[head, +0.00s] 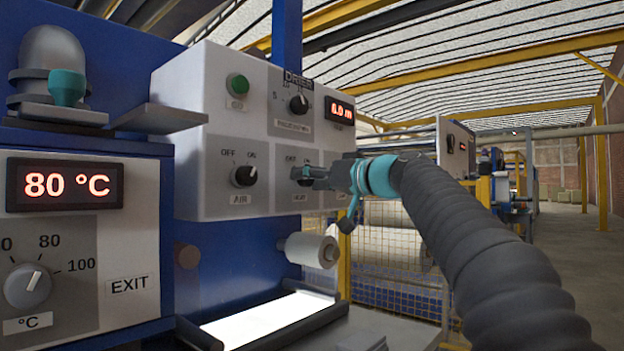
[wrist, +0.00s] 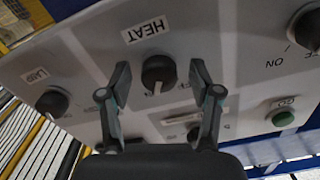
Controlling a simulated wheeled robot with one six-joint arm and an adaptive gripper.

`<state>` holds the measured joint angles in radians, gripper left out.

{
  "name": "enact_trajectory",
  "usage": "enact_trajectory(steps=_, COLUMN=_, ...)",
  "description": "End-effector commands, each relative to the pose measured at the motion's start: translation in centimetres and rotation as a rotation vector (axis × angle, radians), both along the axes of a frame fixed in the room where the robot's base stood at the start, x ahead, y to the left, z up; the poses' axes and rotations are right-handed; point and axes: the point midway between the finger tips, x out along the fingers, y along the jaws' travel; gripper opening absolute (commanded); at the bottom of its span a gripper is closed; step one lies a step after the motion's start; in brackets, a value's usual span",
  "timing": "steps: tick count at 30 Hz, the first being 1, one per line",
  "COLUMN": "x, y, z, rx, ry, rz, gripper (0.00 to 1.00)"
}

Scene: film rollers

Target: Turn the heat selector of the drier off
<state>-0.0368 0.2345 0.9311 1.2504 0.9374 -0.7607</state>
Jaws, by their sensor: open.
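The drier's control panel (head: 215,195) is a light grey box on the blue machine. My gripper (wrist: 160,82) is open, with one finger on each side of the knob. Contact cannot be told. In the head view, my gripper (head: 313,177) is at the panel and partly hides the HEAT selector (head: 298,173).
The AIR knob (head: 244,176) is left of HEAT; the LAMP knob (wrist: 52,102) is on its other side. A green button (head: 237,84) and an upper dial (head: 299,103) sit above. A metal shelf (head: 160,118) juts out at left. A white roller (head: 312,250) lies below.

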Motion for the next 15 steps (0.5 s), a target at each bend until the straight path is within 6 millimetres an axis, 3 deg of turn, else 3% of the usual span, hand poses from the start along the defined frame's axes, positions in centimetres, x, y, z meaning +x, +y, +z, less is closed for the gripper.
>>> enact_trajectory(steps=1, x=0.00, y=-0.01, z=0.00, rx=0.000, ry=0.000, rz=0.000, gripper=0.61)
enact_trajectory(steps=8, x=-0.02, y=-0.02, z=0.00, rx=0.000, ry=0.000, rz=0.000, gripper=0.04)
enact_trajectory(steps=15, x=-0.03, y=0.00, z=-0.05, rx=-0.008, ry=-0.010, rz=0.001, gripper=0.04)
